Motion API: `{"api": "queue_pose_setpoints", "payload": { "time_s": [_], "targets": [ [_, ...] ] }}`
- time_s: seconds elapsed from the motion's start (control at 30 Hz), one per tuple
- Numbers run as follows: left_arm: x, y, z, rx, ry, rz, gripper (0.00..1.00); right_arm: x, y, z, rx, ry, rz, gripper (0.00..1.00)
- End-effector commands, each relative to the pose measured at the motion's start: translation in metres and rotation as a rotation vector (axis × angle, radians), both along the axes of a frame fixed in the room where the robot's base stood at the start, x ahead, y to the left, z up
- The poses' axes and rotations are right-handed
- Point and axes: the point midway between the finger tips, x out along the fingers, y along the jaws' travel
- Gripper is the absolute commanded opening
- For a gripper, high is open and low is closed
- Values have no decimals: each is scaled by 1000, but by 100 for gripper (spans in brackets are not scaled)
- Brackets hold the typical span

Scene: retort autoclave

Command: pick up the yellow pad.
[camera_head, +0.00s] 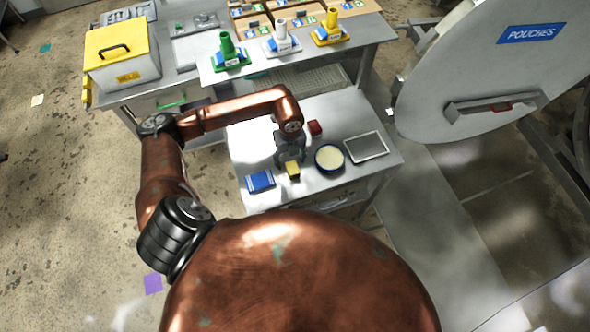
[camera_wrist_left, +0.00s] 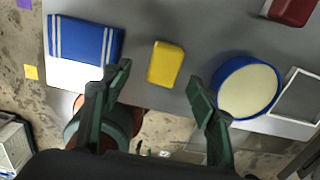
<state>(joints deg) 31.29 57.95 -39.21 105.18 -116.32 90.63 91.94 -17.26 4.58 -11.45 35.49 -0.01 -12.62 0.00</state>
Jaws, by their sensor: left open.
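The yellow pad (camera_wrist_left: 165,64) is a small yellow block lying on the grey table in the left wrist view. It also shows in the head view (camera_head: 293,170), just below my left gripper (camera_head: 289,158). In the left wrist view, my left gripper (camera_wrist_left: 160,90) is open, with its dark green fingers apart. The pad lies between and slightly beyond the fingertips, and no finger appears to touch it. My right gripper is in neither view.
A blue striped cloth (camera_head: 260,181) lies left of the pad. A blue-rimmed round bowl (camera_head: 329,158), a framed grey tray (camera_head: 366,147) and a red block (camera_head: 314,128) are to the right. Behind stands a bench with coloured funnels and a yellow-lidded box (camera_head: 122,57).

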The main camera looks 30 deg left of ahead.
Motion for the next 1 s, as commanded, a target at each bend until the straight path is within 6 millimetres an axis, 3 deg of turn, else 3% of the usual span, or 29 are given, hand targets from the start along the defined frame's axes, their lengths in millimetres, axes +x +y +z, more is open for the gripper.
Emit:
{"api": "queue_pose_setpoints", "payload": {
  "time_s": [0.5,0.8,1.0],
  "targets": [
    [5,-8,-63,0,1,-5,54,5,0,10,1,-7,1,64],
    [5,-8,-69,0,0,-7,54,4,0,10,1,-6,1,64],
    [5,-8,-68,0,0,-8,41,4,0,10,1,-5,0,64]
  ]
}}
